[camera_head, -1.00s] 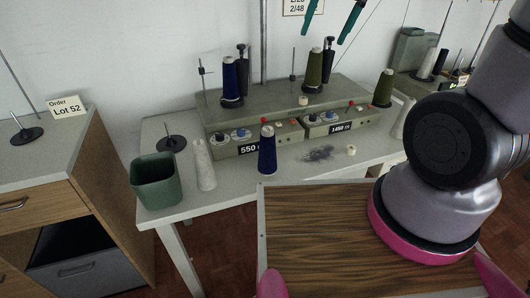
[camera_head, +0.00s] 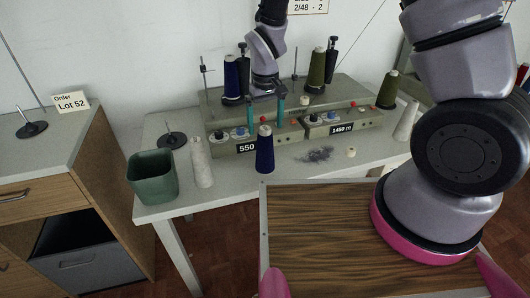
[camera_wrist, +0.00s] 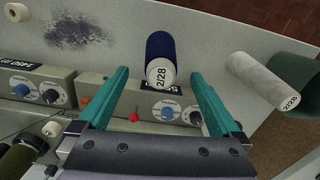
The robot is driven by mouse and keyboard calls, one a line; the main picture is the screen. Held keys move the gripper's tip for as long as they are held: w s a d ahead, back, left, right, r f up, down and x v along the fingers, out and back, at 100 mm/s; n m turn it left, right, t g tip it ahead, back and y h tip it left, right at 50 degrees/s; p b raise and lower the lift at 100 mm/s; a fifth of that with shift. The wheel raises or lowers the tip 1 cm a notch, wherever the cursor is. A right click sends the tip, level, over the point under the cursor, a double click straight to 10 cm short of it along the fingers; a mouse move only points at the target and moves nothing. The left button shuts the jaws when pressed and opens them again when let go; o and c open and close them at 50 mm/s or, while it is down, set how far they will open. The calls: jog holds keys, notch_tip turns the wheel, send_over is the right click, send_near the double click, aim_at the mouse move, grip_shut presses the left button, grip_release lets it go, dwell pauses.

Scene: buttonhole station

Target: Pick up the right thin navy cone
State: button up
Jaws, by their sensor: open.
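A navy cone (camera_head: 265,152) stands upright on the white table in front of the grey machine. In the wrist view the same navy cone (camera_wrist: 160,50) shows its pale end marked 2/28, just beyond the fingertips and between their lines. Another navy cone (camera_head: 231,78) stands on the machine to the left, so the table one is the right of the two. My gripper (camera_head: 266,112) is open and empty, its teal fingers pointing down behind and above the table cone. The open fingers (camera_wrist: 158,72) also show in the wrist view. No contact shows.
A white cone (camera_head: 201,163) and a green bin (camera_head: 153,177) stand left of the navy cone. Grey fluff (camera_head: 316,155) and a small pale spool (camera_head: 351,152) lie to its right. The machine (camera_head: 215,150) with olive cones (camera_head: 316,68) is behind. A wooden-topped surface (camera_head: 320,230) lies in front.

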aim_at(265, 139)
jog(key=shift+f, duration=3.05)
grip_shut()
